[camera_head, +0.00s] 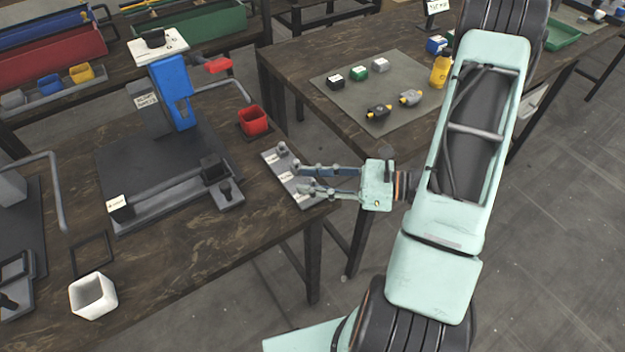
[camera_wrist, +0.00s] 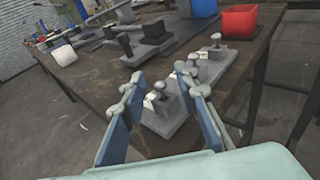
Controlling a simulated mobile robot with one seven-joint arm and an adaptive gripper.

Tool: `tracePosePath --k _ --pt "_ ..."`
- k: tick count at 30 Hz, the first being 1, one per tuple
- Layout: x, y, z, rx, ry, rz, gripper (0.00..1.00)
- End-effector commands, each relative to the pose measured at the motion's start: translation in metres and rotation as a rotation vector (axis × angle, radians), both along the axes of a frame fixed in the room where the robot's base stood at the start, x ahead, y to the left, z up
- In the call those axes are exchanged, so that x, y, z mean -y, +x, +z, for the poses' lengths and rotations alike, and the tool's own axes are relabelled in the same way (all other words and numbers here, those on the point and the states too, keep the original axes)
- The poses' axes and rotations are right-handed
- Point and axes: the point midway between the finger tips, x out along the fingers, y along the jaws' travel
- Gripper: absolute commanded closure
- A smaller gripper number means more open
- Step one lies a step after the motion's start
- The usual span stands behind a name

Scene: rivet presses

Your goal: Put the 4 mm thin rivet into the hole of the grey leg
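A grey rivet strip (camera_head: 292,181) with white labels lies at the right edge of the near table. It also shows in the wrist view (camera_wrist: 178,118), bearing mushroom-shaped grey rivets in a row. My gripper (camera_head: 300,178) is over the strip, coming from the right. Its two blue fingers are apart. In the wrist view the nearest rivet (camera_wrist: 158,94) shows between the fingers (camera_wrist: 158,82), standing on the strip; I cannot see contact. The labels are too small to tell which rivet is 4 mm. I cannot tell surely which part is the grey leg.
A blue press (camera_head: 172,92) with a red handle stands on a dark base left of the strip. A red cup (camera_head: 253,121) sits behind the strip. A white cup (camera_head: 92,296) stands front left. The second table's grey mat (camera_head: 345,105) bears small blocks and black-yellow parts.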

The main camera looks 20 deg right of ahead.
Motion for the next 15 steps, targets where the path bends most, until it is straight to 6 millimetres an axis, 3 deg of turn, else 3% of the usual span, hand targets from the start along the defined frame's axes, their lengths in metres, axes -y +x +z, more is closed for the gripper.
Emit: tracePosePath --k 7,15 --pt "0.0004 0.0 0.0001 0.001 0.0 0.0 1.0" --pt "0.0004 0.0 0.0002 0.001 0.0 0.0 1.0"
